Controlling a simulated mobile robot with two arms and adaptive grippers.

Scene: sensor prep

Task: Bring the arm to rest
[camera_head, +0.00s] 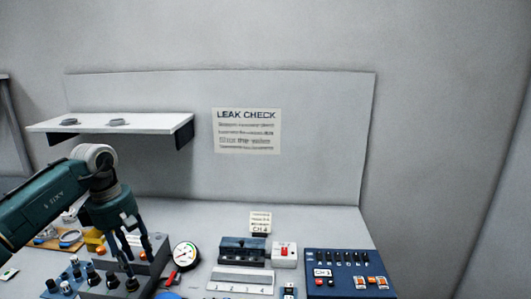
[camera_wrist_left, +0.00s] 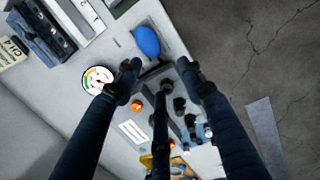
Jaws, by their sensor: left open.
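My left gripper (camera_head: 134,262) comes in from the left in the head view, fingers pointing down over a grey block (camera_head: 160,253) with dark knobs. It also shows in the left wrist view (camera_wrist_left: 160,82), where its fingers are spread and nothing is between them. The gauge (camera_head: 186,256) with a white dial stands just right of the gripper; it also shows in the wrist view (camera_wrist_left: 97,80). My right gripper is in neither view.
A blue bulb (camera_wrist_left: 146,41) lies near the bench edge. A dark fixture (camera_head: 242,250), a white box with a red switch (camera_head: 285,254) and a blue panel (camera_head: 347,275) stand to the right. A white shelf (camera_head: 110,123) juts out above. Open floor (camera_wrist_left: 265,60) lies beyond the bench.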

